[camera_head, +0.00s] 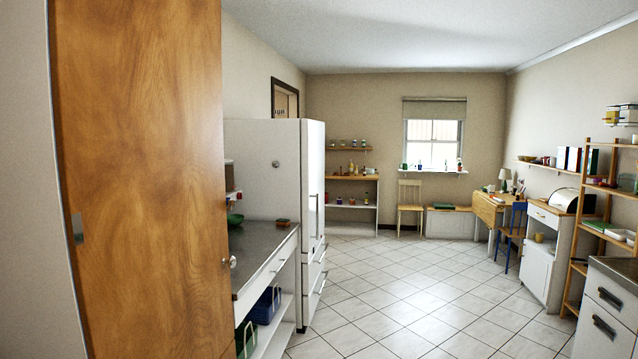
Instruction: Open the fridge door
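The fridge (262,172) is a tall white unit on the left side of the room, past the counter. Its front faces right and shows at a steep slant, with an upper door (313,180) and drawers (313,285) below. A long vertical handle (318,215) shows on the front. The upper door looks shut. My gripper is not in view.
An open wooden door (140,170) with a round knob fills the near left. A grey-topped counter (262,255) with a green bowl (235,219) stands between it and the fridge. The tiled floor (400,290) is clear; shelves and cabinets (608,310) line the right.

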